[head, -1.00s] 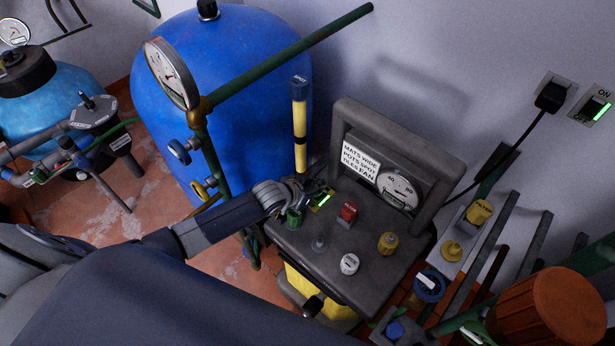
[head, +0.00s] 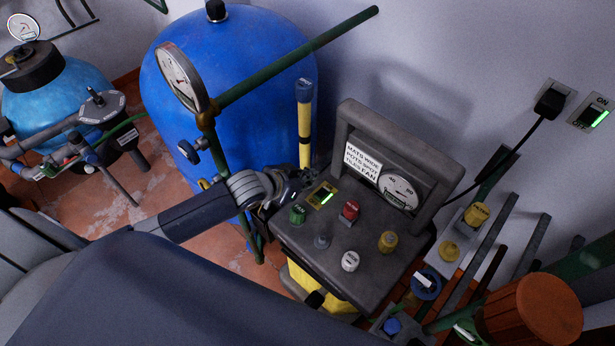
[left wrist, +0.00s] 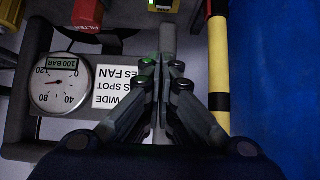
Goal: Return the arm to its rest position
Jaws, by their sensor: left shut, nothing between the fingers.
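My left arm (head: 205,215) comes in from the left in the head view. Its gripper (head: 308,178) is over the back left edge of a grey control box (head: 335,262), beside a green knob and a small green-lit switch (head: 323,196). In the left wrist view the gripper's fingers (left wrist: 163,68) are together with nothing between them. My right gripper is not in view.
The box carries a green knob (head: 298,213), a red switch (head: 349,211), a yellow knob (head: 388,241) and a gauge (head: 400,192). A yellow-black post (head: 304,122) stands close behind the gripper. A blue tank (head: 255,85) and green pipe (head: 300,58) are behind the arm.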

